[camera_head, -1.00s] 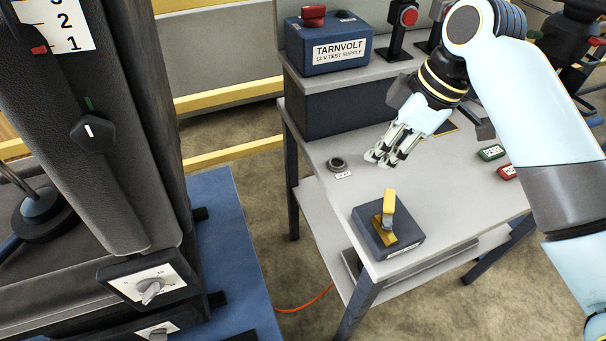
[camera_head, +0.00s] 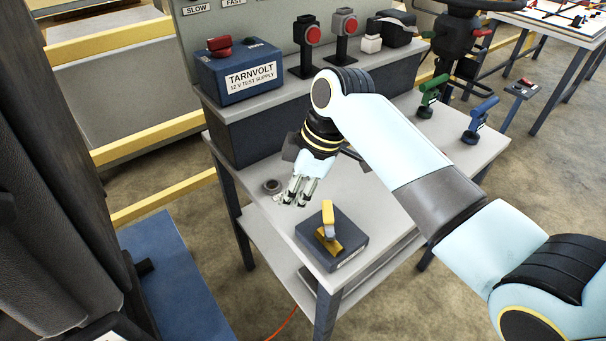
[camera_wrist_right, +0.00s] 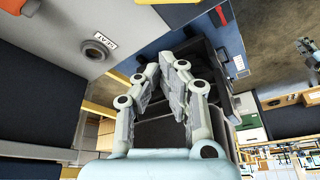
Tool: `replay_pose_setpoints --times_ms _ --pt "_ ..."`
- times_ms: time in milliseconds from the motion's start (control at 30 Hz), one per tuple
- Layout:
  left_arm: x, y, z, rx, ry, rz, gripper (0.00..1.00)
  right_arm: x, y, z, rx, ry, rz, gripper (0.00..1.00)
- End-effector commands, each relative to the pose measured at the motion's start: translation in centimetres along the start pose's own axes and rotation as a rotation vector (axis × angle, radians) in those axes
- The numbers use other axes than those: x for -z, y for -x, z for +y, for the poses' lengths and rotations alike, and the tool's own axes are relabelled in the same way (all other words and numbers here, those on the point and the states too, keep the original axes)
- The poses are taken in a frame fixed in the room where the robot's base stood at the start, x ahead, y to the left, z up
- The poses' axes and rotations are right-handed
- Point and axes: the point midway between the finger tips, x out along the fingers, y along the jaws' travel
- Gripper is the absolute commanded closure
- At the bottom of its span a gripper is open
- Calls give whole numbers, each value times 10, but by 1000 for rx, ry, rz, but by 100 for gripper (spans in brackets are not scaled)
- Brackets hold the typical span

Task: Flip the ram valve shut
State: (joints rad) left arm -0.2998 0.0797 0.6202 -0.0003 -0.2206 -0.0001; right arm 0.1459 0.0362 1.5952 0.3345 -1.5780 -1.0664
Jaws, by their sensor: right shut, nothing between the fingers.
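A yellow lever (camera_head: 328,218) stands up from a gold plate on a dark grey block (camera_head: 350,253) at the near corner of the trolley top; I take this to be the ram valve. The label on the block's front is too small to read. My right gripper (camera_head: 297,198) is just behind and left of the lever, above the trolley top and apart from it. Its fingers are shut and empty, and they show large in the right wrist view (camera_wrist_right: 160,68). My left gripper is not in view.
A dark ring-shaped socket (camera_head: 272,187) sits left of my right gripper. A blue TARNVOLT supply box (camera_head: 240,75) and two red-button stands (camera_head: 313,36) are on the raised shelf behind. Green (camera_head: 433,95) and blue (camera_head: 481,120) handled devices stand right. A dark machine fills the left.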

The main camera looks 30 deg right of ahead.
Motion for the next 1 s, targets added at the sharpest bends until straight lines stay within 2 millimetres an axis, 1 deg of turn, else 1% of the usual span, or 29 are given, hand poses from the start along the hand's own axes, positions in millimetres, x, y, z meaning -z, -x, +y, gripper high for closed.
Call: replay_pose_setpoints --times_ms 33,100,133,200,300,400,833,1000 --pt "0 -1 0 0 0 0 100 0 -12 0 3 -1 0 100" --pt "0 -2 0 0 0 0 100 0 -25 0 2 0 0 100" --pt "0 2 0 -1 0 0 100 -8 -19 0 -1 0 -5 100" --pt "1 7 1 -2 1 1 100 -19 -13 1 -3 0 -5 100" --pt "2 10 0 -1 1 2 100 -29 -10 0 -2 0 -3 100" --pt "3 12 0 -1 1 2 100 -35 -8 0 -2 0 -2 100" --pt "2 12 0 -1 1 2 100 -38 -7 0 -1 0 -1 100" --pt "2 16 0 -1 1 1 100 -36 -7 0 -7 -17 0 100"
